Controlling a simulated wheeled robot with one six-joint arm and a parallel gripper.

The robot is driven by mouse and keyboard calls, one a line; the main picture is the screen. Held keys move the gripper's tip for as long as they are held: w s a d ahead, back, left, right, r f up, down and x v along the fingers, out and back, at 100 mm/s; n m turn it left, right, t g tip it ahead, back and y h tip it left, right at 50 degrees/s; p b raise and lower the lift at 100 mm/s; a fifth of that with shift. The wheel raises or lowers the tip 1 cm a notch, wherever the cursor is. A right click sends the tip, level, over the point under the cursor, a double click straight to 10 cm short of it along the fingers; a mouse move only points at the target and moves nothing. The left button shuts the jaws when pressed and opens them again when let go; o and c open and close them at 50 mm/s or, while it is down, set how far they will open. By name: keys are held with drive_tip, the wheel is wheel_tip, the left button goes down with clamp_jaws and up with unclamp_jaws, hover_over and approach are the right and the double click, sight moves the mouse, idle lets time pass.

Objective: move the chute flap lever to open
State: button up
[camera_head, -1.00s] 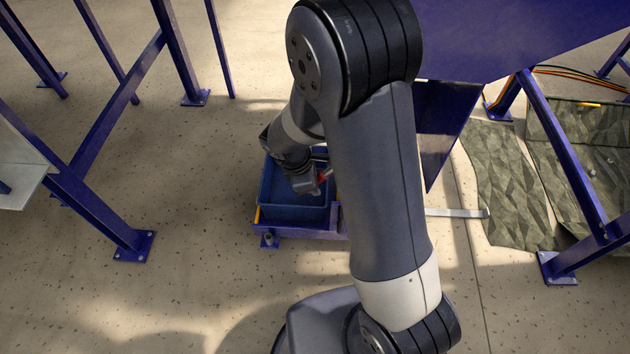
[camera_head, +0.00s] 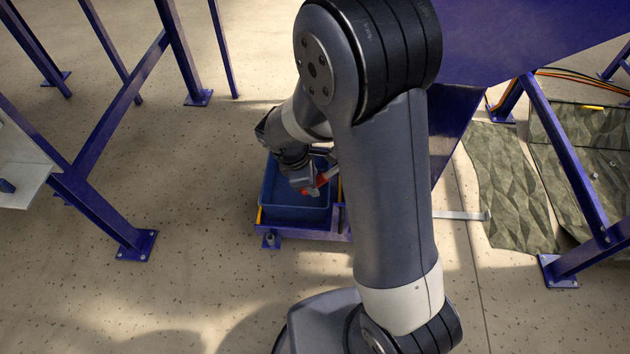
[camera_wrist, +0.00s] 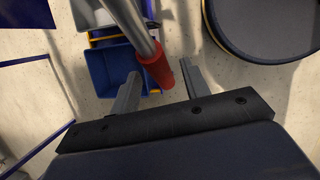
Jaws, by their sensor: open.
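The chute flap lever is a grey metal bar with a red grip (camera_wrist: 155,68) at its end, seen in the wrist view. My gripper (camera_wrist: 160,74) is open, with one finger on each side of the red grip. A gap shows between the right finger and the grip; I cannot tell whether the left finger touches it. In the head view the red grip (camera_head: 319,184) shows beside my gripper (camera_head: 309,188), above a blue bin. My own arm hides much of the lever and flap there.
The blue bin (camera_head: 292,215) stands on a low blue frame (camera_head: 312,233) on the floor. A large blue chute plate (camera_head: 530,45) is at upper right. Blue frame legs (camera_head: 115,225) stand at left. Crumpled green-grey sheets (camera_head: 505,190) lie at right. Floor in front is clear.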

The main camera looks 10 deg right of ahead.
sight(318, 186)
drive_tip(key=p+v, duration=0.1)
drive_tip(key=v, duration=0.6)
drive_tip(key=shift+a+r, duration=0.2)
drive_tip(key=shift+r, duration=0.1)
drive_tip(key=b+x, duration=0.2)
drive_tip(key=x, duration=0.9)
drive_tip(key=shift+d, duration=0.1)
drive_tip(key=shift+s+d+f, duration=0.1)
drive_tip(key=shift+d, duration=0.15)
